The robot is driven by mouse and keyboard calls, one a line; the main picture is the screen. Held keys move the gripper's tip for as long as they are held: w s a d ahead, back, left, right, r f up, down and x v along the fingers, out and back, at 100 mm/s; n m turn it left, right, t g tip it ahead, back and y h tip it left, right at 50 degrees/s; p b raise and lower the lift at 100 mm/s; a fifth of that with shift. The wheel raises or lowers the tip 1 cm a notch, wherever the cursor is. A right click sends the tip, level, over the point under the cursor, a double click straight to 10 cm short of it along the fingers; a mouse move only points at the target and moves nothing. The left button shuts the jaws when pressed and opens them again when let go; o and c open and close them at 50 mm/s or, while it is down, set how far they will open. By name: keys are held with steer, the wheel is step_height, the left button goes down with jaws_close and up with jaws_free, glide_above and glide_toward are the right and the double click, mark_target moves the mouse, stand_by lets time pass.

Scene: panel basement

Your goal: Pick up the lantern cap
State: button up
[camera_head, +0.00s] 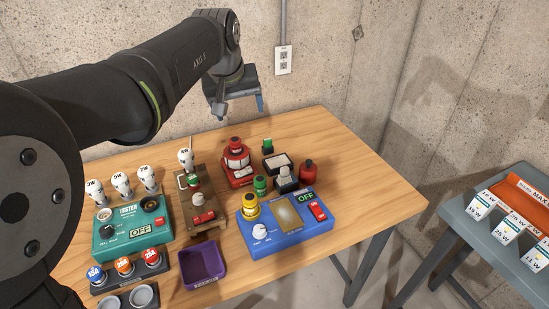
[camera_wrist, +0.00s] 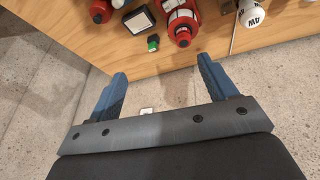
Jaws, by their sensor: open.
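A red lantern-like body (camera_head: 238,172) stands at the back of the wooden table, with a dark and red piece (camera_head: 236,144) at its top that may be the lantern cap; I cannot tell for certain. The red body also shows at the top of the wrist view (camera_wrist: 182,18). A small green-and-black piece (camera_head: 267,146) stands to its right and also shows in the wrist view (camera_wrist: 153,43). My gripper (camera_head: 241,109) is above and behind the table's back edge. In the wrist view its blue fingers (camera_wrist: 162,66) are apart and empty, pointing toward the table edge.
White bulbs (camera_head: 122,184), a teal tester (camera_head: 130,232), a brown stand (camera_head: 203,205), a purple tray (camera_head: 218,273) and a blue box (camera_head: 285,222) crowd the table. A red bottle (camera_head: 308,173) stands right. The table's right end is clear. A concrete wall is behind.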

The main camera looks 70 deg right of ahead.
mark_target(307, 168)
steer(key=s+d+f+m+g, duration=0.2)
steer(key=s+d+f+m, duration=0.6)
steer(key=s+f, duration=0.45)
steer(key=x, duration=1.1)
steer(key=shift+s+d, duration=0.1)
steer(key=shift+s, duration=0.3)
steer(key=shift+w+x, duration=0.2)
steer(key=shift+x, duration=2.8)
steer(key=c, duration=1)
